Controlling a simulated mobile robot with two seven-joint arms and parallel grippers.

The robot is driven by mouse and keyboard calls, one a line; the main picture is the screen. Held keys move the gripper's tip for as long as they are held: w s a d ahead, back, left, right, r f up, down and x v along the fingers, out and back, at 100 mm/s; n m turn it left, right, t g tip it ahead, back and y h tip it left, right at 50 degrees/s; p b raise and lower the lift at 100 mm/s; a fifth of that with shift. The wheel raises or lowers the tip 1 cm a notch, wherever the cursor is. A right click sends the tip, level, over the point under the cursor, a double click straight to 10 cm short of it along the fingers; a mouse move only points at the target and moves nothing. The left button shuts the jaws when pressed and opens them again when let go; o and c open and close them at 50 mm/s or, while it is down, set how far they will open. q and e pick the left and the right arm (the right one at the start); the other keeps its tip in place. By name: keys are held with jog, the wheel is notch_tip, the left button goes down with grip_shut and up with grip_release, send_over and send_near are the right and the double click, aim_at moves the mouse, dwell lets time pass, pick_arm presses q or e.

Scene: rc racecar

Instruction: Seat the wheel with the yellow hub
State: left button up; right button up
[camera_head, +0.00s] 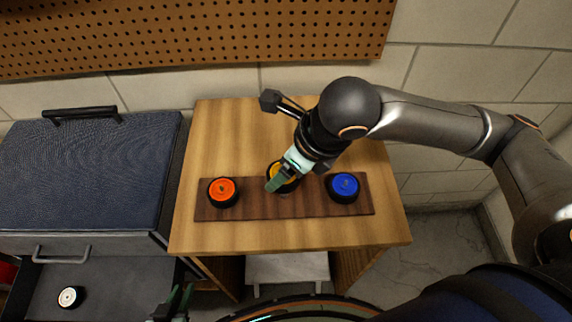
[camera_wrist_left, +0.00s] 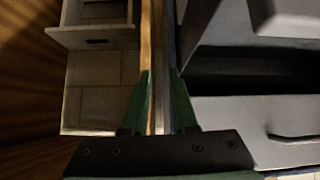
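The wheel with the yellow hub (camera_head: 275,170) is at the middle of the dark wooden board (camera_head: 310,208), partly hidden by my right gripper (camera_head: 279,183). That gripper reaches down from the right, with its green fingers at the wheel. I cannot tell whether they are closed on it, or whether the wheel rests on the board. My left gripper (camera_head: 175,302) is low in the head view, in front of the drawer area, away from the wheels. In the left wrist view its green fingers (camera_wrist_left: 162,105) stand apart with nothing between them.
An orange-hubbed wheel (camera_head: 222,192) and a blue-hubbed wheel (camera_head: 343,187) sit on the board's left and right. A white-hubbed wheel (camera_head: 70,297) lies in the open drawer (camera_head: 110,284) at lower left. The table (camera_head: 225,130) is bare behind the board. A pegboard (camera_head: 200,30) hangs behind.

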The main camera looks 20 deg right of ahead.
aim_at(286, 184)
jog(key=shift+p, duration=0.35)
jog(key=shift+f+b, duration=1.55)
jog(key=shift+f, duration=1.05)
jog(key=o, duration=1.2)
jog(key=shift+o, duration=0.2)
jog(key=shift+r, duration=0.15)
jog(key=v, duration=1.2)
jog(key=shift+s, duration=0.15)
jog(key=shift+r, duration=0.1)
